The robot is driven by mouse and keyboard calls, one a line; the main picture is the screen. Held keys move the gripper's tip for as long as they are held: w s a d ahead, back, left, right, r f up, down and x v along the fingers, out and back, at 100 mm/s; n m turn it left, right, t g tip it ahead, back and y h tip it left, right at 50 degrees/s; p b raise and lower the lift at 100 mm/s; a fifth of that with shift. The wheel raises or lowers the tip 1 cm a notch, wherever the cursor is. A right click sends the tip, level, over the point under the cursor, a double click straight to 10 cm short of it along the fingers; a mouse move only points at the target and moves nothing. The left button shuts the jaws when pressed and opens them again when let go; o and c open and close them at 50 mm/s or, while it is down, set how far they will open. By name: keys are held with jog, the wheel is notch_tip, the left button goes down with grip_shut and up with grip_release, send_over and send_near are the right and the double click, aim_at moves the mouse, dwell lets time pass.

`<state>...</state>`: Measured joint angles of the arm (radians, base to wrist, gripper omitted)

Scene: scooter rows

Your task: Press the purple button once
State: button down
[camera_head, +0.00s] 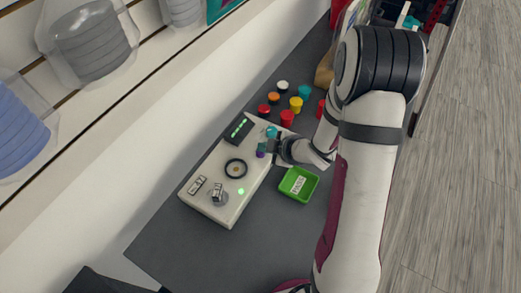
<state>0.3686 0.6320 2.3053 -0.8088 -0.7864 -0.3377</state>
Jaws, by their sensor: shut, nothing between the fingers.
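The purple button (261,150) is a small dark purple piece near the right edge of the white panel (222,212). My gripper (270,146) reaches in from the right, with its dark fingers shut and empty, at or just beside the button. I cannot tell from this view whether the fingertips touch it or whether it is pressed down. The fingers may hide part of it.
The panel also bears a black box with green lights (239,129), a black ring (236,168), a metal knob (217,196), a switch (197,186) and a lit green lamp (241,191). A green tray (289,190) stands to the right. Several coloured pieces (287,117) stand behind.

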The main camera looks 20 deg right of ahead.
aim_at(264, 154)
jog(key=shift+f, duration=0.25)
jog(key=shift+r, duration=0.1)
dwell(0.4)
jog(key=shift+r, duration=0.8)
jog(key=shift+r, duration=2.5)
jog(key=shift+d, duration=0.1)
